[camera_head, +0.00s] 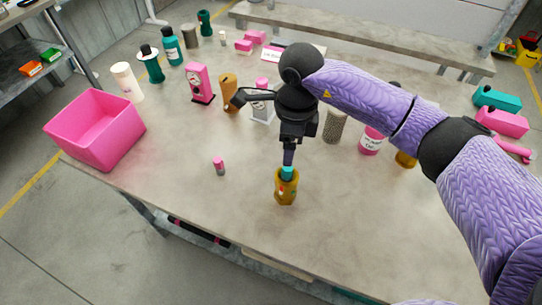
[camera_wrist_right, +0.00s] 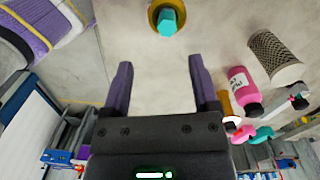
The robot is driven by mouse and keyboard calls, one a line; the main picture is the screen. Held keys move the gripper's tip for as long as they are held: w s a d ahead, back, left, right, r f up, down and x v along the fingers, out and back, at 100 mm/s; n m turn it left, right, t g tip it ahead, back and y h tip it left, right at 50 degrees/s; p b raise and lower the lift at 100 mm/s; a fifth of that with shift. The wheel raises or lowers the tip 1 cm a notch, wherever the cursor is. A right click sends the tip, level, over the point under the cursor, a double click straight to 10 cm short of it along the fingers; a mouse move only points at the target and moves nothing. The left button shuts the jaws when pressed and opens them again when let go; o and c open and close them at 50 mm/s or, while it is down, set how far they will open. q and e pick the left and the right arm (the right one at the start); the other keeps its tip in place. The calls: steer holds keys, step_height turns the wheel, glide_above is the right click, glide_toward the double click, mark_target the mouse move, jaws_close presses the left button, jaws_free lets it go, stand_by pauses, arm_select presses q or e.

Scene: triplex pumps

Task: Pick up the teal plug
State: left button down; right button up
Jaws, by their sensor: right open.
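The teal plug (camera_head: 287,173) sits upright in the top of an amber, faceted holder (camera_head: 285,190) near the front middle of the table. In the right wrist view the teal plug (camera_wrist_right: 168,23) shows at the top, inside the holder's yellow rim (camera_wrist_right: 183,18). My right gripper (camera_head: 288,158) is just above the plug and points down. In the wrist view the right gripper (camera_wrist_right: 163,72) has its two fingers wide apart with nothing between them. The head view does not show clearly whether the fingertips touch the plug. My left gripper is out of view.
A small pink and grey cylinder (camera_head: 219,166) stands left of the holder. A pink bin (camera_head: 97,130) is at the table's left corner. Bottles, including a pink one (camera_head: 199,83), stand farther back. The table (camera_head: 190,210) is clear around the holder.

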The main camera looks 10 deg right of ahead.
mark_target(288, 169)
steer(key=shift+w+d+f, duration=0.15)
steer(key=shift+d+f, duration=0.05)
steer(key=shift+d, duration=0.05)
steer(key=f+b, duration=0.1)
steer(key=f, duration=0.3)
steer(key=f+b, duration=0.1)
steer(key=f, duration=0.4)
steer(key=shift+w+a, duration=0.15)
steer(key=shift+a, duration=0.05)
steer(key=shift+c, duration=0.7)
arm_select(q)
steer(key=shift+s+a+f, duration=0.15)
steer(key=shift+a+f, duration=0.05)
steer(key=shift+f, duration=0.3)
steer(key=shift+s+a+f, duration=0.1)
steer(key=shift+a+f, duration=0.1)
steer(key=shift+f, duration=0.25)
arm_select(e)
jaws_close()
